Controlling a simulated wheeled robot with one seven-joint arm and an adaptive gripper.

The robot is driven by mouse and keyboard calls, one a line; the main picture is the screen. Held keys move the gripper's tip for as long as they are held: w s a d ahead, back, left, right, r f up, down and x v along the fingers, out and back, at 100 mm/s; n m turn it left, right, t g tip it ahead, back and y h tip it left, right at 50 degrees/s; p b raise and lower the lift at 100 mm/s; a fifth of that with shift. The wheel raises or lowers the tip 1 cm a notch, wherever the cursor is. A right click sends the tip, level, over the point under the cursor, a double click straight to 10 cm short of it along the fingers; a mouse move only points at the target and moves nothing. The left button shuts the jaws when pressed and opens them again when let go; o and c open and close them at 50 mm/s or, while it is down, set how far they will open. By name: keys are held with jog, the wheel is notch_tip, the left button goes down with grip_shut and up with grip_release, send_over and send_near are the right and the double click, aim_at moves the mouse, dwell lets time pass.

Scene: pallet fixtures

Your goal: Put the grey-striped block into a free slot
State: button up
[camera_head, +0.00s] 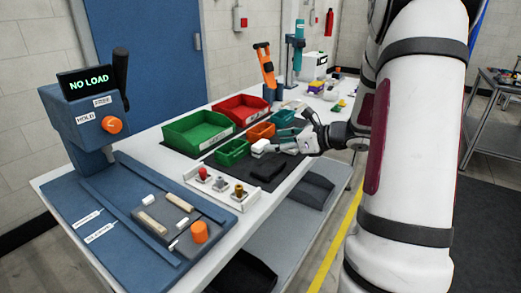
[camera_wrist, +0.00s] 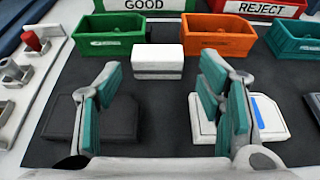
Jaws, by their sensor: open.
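The grey-striped block (camera_wrist: 158,62) is white with a grey band and sits on the dark mat, ahead of my gripper (camera_wrist: 161,80) in the wrist view. My gripper is open, its teal-padded fingers spread and nothing between them. The block is beyond the fingertips, roughly centred between them. A white block with a blue stripe (camera_wrist: 262,120) lies behind and beside the right finger, partly hidden. A dark flat block (camera_wrist: 62,118) lies behind the left finger. In the head view, my gripper (camera_head: 272,148) is low over the mat. I cannot tell which place is a free slot.
A green bin (camera_wrist: 110,35) stands by the GOOD sign, an orange bin (camera_wrist: 218,37) by the REJECT sign, and a teal bin (camera_wrist: 295,42) at the right. A fixture with knobs (camera_head: 220,188) is at the mat's left. A blue press (camera_head: 85,115) reads NO LOAD.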

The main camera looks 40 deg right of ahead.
aim_at(265, 144)
jog(key=x, duration=0.5)
jog(key=shift+s+a+f+b, duration=0.1)
jog(key=shift+f+b, duration=0.1)
jog(key=shift+b, duration=0.15)
jog(key=c, duration=1)
jog(key=shift+r, duration=0.15)
jog(key=shift+c, duration=0.2)
